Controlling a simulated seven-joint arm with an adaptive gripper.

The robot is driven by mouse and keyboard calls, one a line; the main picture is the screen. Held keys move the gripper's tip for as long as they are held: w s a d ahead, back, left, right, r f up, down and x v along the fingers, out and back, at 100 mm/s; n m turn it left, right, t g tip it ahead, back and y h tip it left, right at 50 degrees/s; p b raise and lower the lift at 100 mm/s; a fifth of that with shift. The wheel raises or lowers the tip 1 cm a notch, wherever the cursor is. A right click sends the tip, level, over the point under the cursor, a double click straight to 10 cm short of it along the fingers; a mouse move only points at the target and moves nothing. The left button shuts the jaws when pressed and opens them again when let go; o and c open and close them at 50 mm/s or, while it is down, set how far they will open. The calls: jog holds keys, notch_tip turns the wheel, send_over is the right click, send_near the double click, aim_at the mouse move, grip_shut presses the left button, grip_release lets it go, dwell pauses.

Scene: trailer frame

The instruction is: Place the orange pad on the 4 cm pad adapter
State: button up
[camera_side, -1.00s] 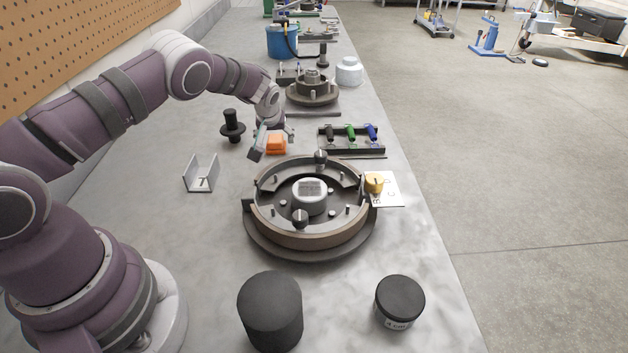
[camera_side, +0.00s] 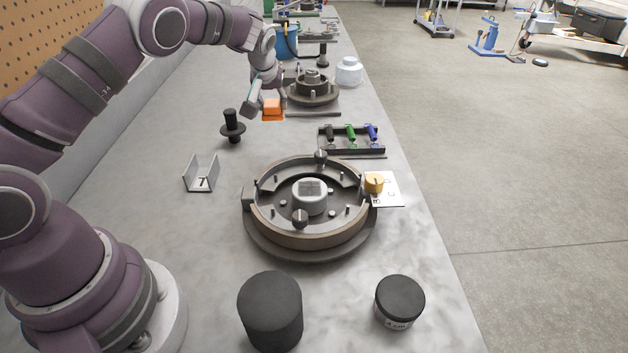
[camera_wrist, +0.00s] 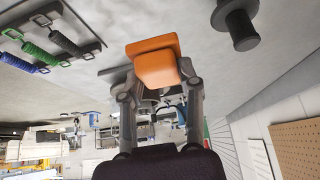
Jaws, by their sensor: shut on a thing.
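A short black cylinder (camera_side: 400,302) with a white label that seems to read "4 cm" stands upright at the near right, far from my gripper. Its top is bare.
The round brake assembly (camera_side: 310,235) fills the middle of the bench. A larger black cylinder (camera_side: 270,312) stands at the near edge. A black spool-like part (camera_side: 232,128), a small bracket (camera_side: 202,174) and a rack with coloured springs (camera_side: 351,140) stand around it.

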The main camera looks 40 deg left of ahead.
jog(key=d, duration=0.1)
jog(key=r, duration=0.1)
jog(key=d+m, duration=0.1)
jog(key=shift+w+d+r, duration=0.25)
jog(key=shift+d+r, duration=0.05)
jog(key=shift+r, duration=0.1)
jog(key=d+r+m+t+h, duration=0.1)
jog(key=d+m+h, duration=0.25)
jog(key=d, duration=0.75)
notch_tip(320, 180, up, 3)
jog(key=m+h, duration=0.6)
jog(key=m, duration=0.7)
send_over(415, 295)
jog(key=s+a, duration=0.1)
jog(key=a, duration=0.1)
jog(key=shift+m+g, duration=0.25)
jog(key=shift+g, duration=0.25)
jog(key=f, duration=1)
jog(key=shift+s+d, duration=0.2)
jog(key=shift+s, duration=0.1)
jog(key=shift+f, duration=0.2)
jog(key=o, duration=1)
jog(key=shift+o, duration=0.2)
jog(key=shift+r, duration=0.1)
